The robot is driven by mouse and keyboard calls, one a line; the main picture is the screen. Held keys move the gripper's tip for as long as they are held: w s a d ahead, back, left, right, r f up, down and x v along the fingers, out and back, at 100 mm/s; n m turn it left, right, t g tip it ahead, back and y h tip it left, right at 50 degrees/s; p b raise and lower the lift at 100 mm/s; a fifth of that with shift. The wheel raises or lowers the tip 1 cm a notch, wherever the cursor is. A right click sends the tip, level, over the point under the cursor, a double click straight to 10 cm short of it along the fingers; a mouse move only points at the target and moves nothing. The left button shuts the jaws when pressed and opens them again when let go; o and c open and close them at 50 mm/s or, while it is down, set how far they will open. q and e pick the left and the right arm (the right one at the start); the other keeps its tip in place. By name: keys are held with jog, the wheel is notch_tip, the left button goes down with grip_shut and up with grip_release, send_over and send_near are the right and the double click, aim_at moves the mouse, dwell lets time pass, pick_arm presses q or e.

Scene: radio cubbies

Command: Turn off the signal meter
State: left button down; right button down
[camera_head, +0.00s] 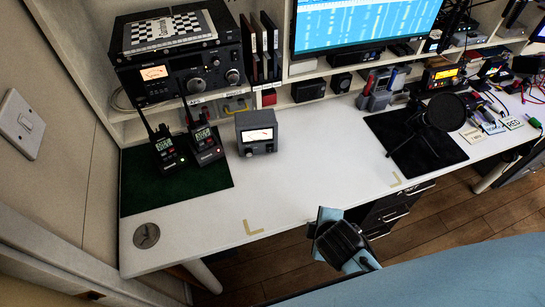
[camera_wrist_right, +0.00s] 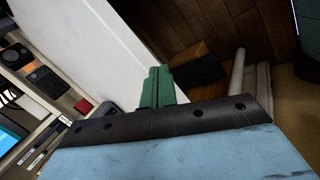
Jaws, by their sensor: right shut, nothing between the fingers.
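The signal meter appears to be the small grey box (camera_head: 257,133) with a lit white dial face, standing on the white desk just right of the green mat in the head view. A small knob shows below its dial; any switch is too small to make out. My right gripper (camera_head: 328,215) is over the desk's front edge, to the right of and nearer than the meter, well apart from it. In the right wrist view its green fingers (camera_wrist_right: 157,88) are together and empty. I cannot make out the meter there. My left gripper is not in view.
Two handheld radios (camera_head: 165,147) stand on the green mat (camera_head: 135,190), left of the meter. A large black radio (camera_head: 185,75) sits on the shelf behind. A microphone (camera_head: 445,112) stands on a black mat at right. The white desk (camera_head: 310,175) between is clear.

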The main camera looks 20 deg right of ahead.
aim_at(270, 149)
jog(key=w+r+n, duration=0.1)
jog(key=n, duration=0.1)
jog(key=w+a+r+n+t, duration=0.1)
jog(key=w+n, duration=0.1)
jog(key=w+r+n+t, duration=0.1)
jog(key=n, duration=0.2)
jog(key=shift+w+a+r+h, duration=0.2)
jog(key=shift+w+r+h, duration=0.1)
jog(key=shift+h, duration=0.1)
jog(key=w+a+n+t, duration=0.1)
jog(key=n, duration=0.3)
jog(key=w+a+r+n+t, duration=0.1)
jog(key=w+a+n, duration=0.1)
jog(key=n, duration=0.2)
jog(key=w+a+r+n+t, duration=0.1)
jog(key=w+n+t, duration=0.1)
jog(key=n, duration=0.2)
jog(key=shift+w+a, duration=0.25)
jog(key=shift+a, duration=0.1)
jog(key=n, duration=0.1)
jog(key=a+n, duration=0.1)
jog(key=n, duration=0.1)
jog(key=shift+w+a+r+t+y, duration=0.1)
jog(key=shift+w+r+t+y, duration=0.05)
jog(key=shift+w+t+y, duration=0.2)
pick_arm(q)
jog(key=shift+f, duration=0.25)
pick_arm(e)
jog(key=shift+w, duration=0.1)
